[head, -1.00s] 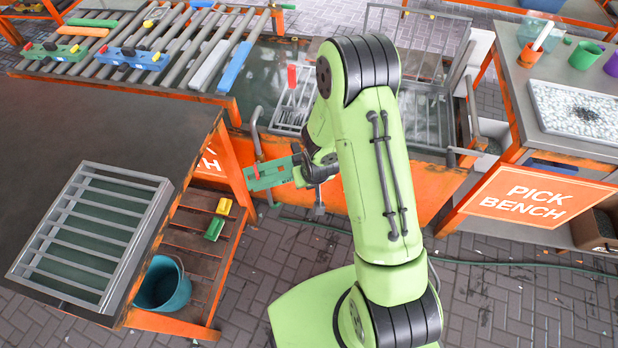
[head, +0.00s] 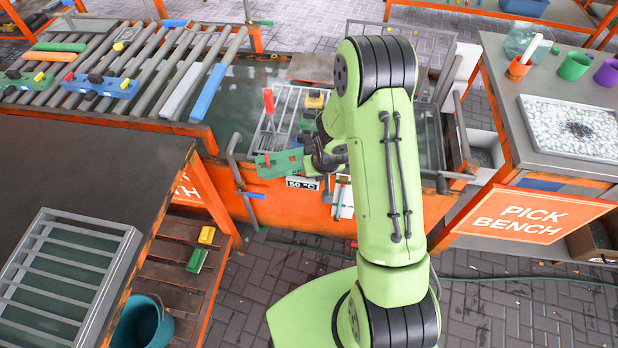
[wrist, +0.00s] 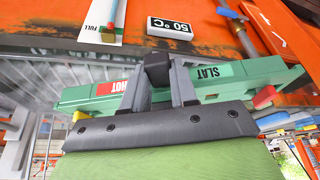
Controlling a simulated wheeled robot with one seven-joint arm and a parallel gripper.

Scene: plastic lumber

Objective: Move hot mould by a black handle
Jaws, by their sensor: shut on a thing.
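The green mould (head: 278,164) is off any surface, held in front of the orange-sided tank (head: 225,135). In the wrist view the mould (wrist: 222,82) carries a red HOT label and a SLAT label. My gripper (wrist: 160,82) is shut on its black handle (wrist: 157,66), one finger on each side. In the head view my gripper (head: 318,160) is partly hidden by my arm. A red part shows at one end of the mould, and a yellow bit shows at the other in the wrist view.
A wire rack (head: 288,105) with a red handle (head: 268,101) is at the tank, beside a 50 °C sign (head: 302,183). A blue mould (head: 102,87) and a green one lie on the rollers (head: 150,60). A slatted grey frame (head: 118,235) sits on the left bench. The pick bench (head: 500,110) is right.

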